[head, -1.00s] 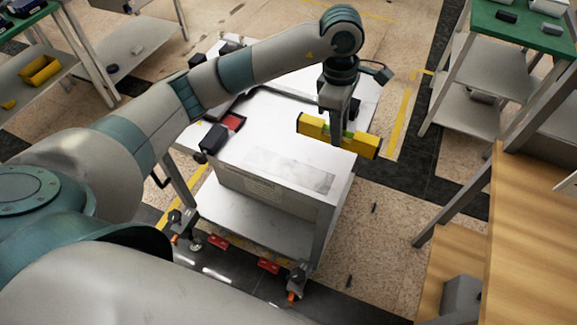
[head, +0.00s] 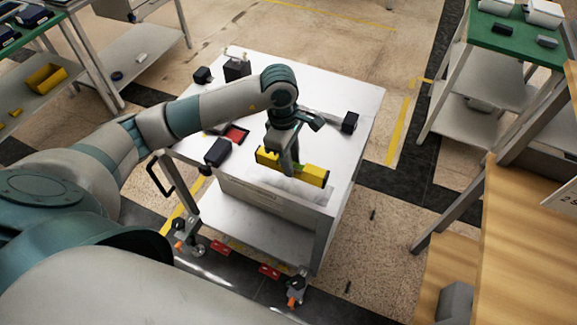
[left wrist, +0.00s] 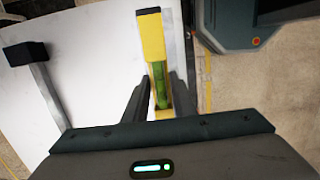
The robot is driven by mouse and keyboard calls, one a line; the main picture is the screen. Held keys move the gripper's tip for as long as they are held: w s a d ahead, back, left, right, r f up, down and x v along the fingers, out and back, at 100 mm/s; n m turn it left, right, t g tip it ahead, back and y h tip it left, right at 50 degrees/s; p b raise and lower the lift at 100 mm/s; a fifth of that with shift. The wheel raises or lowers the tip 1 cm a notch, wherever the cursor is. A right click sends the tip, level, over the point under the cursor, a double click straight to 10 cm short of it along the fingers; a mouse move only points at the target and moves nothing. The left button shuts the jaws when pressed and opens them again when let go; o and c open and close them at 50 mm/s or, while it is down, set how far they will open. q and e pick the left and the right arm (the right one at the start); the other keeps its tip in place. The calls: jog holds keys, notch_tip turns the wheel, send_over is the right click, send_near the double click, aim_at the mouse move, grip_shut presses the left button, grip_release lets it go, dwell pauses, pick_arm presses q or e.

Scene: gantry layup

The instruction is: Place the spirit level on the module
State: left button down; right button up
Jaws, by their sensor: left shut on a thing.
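The yellow spirit level (head: 313,174), with a green vial, is held by my left gripper (head: 287,166) above the front part of the white cart top. The gripper's fingers are shut around its middle. In the left wrist view the spirit level (left wrist: 151,38) lies lengthwise between the fingers (left wrist: 157,105). A grey, glossy patch (head: 300,190) shows on the white surface just below and in front of it. I cannot tell whether the level touches the surface, or surely pick out the module's outline. My right gripper is not in view.
On the white cart (head: 345,95) are a black case (head: 218,152), a red-lined tray (head: 236,134) and a black block (head: 349,122). A green-topped table (head: 515,35) stands at the back right, a wooden bench (head: 530,210) at the right.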

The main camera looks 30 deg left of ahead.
pick_arm(q)
jog(key=shift+s+a+f, duration=0.15)
jog(key=shift+a+f, duration=0.05)
jog(key=shift+a, duration=0.1)
jog(key=shift+f+p, duration=0.9)
jog(key=shift+f, duration=1.1)
